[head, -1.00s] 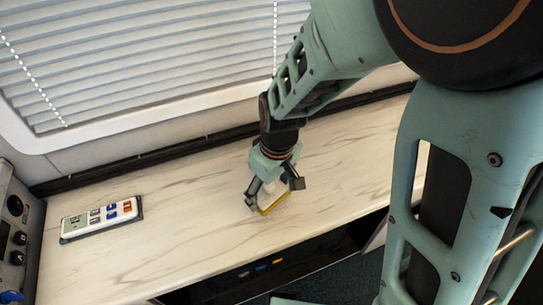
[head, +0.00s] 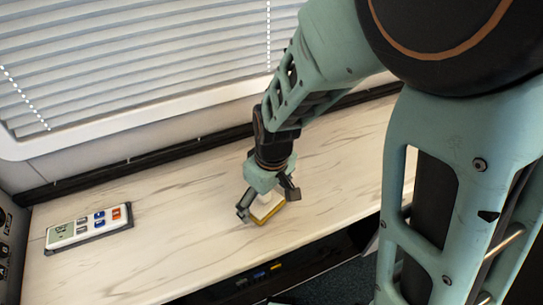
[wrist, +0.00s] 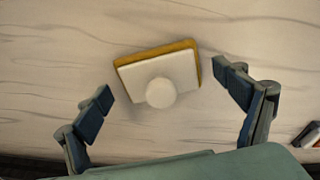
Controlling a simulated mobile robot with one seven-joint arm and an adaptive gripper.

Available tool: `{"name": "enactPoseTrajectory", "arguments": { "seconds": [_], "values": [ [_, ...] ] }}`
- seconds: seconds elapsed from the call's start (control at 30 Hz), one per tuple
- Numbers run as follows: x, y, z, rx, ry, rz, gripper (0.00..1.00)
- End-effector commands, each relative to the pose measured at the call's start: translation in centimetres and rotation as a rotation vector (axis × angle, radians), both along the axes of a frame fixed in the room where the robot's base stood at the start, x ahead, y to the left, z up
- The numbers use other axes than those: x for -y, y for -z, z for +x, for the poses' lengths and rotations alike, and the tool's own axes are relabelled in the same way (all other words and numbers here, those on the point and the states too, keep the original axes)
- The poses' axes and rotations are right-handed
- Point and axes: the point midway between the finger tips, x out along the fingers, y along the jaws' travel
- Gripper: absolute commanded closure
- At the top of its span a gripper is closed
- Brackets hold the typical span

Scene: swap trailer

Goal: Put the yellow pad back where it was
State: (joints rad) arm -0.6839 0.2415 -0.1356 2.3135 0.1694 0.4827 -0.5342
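The yellow pad (wrist: 183,46) lies flat on the pale marbled counter, a little turned. It has a white block (wrist: 135,75) on top with a round white knob (wrist: 161,92). In the head view its yellow edge (head: 272,218) shows below my gripper (head: 268,200). In the wrist view my gripper (wrist: 166,97) is open, one finger on each side of the pad. There is a visible gap between each finger and the pad. The gripper hides part of the pad in the head view.
A white remote-like device (head: 88,228) with coloured buttons lies on the counter (head: 180,220) to the left. A window with blinds (head: 130,70) and a dark ledge run behind. The counter's front edge is close to the pad. Bare counter lies on both sides.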

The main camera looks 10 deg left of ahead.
Motion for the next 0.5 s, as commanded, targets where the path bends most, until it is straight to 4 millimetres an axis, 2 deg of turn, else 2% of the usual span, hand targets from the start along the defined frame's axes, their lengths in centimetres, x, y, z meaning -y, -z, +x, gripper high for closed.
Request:
{"name": "enactPoseTrajectory", "arguments": {
  "seconds": [0.27, 0.37, 0.5],
  "values": [
    [0.0, -0.4, 0.0, 0.001, 0.0, 0.002, 0.11],
    [0.1, -1.7, 0.0, 0.003, -0.001, 0.003, 0.11],
    [0.3, -4.6, -0.1, 0.006, -0.001, 0.004, 0.11]
  ]
}}
